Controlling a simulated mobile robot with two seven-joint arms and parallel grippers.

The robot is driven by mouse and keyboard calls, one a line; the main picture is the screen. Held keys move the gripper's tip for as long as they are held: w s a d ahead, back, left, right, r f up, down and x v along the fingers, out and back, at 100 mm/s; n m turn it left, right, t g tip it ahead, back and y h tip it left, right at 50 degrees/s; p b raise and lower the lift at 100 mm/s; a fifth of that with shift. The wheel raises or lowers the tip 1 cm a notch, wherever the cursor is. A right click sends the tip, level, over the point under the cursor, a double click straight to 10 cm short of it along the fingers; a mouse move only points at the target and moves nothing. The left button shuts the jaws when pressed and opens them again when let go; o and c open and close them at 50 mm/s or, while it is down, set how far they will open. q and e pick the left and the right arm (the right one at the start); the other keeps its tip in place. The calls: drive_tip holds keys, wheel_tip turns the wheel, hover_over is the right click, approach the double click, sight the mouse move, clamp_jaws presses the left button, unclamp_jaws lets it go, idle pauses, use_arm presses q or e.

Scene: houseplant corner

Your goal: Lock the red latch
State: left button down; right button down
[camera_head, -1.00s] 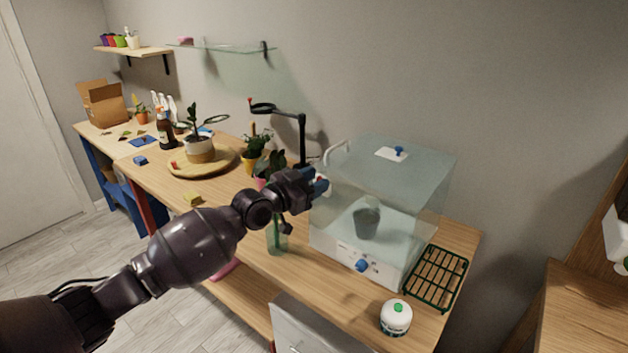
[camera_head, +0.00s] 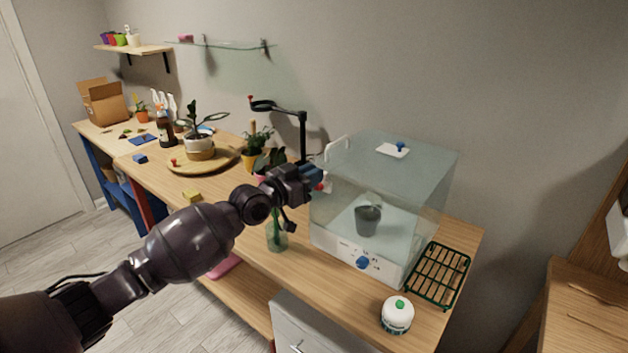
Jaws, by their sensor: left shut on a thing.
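The clear box (camera_head: 385,190) with a white base stands on the wooden bench and holds a dark grey pot (camera_head: 368,219). The red latch (camera_head: 326,184) shows as a small red and white piece at the box's left edge. My left gripper (camera_head: 318,180) is at that edge, shut on the red latch. The fingers and wrist hide most of the latch, so I cannot tell which way it is turned. A blue knob (camera_head: 363,262) is on the base's front. My right gripper is not in view.
A glass vase (camera_head: 277,238) stands below my wrist. Potted plants and a black lamp stand (camera_head: 303,135) are behind.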

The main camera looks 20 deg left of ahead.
use_arm(q)
drive_tip(key=shift+a+n, duration=0.1)
drive_tip(key=shift+n, duration=0.2)
drive_tip(key=c, duration=1.1)
unclamp_jaws()
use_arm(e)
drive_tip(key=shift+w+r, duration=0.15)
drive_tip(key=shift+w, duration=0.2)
use_arm(q)
drive_tip(key=v, duration=1)
drive_tip(key=shift+s+a+f+b, duration=0.1)
drive_tip(key=shift+s+a+b, duration=0.2)
drive_tip(key=shift+b, duration=0.1)
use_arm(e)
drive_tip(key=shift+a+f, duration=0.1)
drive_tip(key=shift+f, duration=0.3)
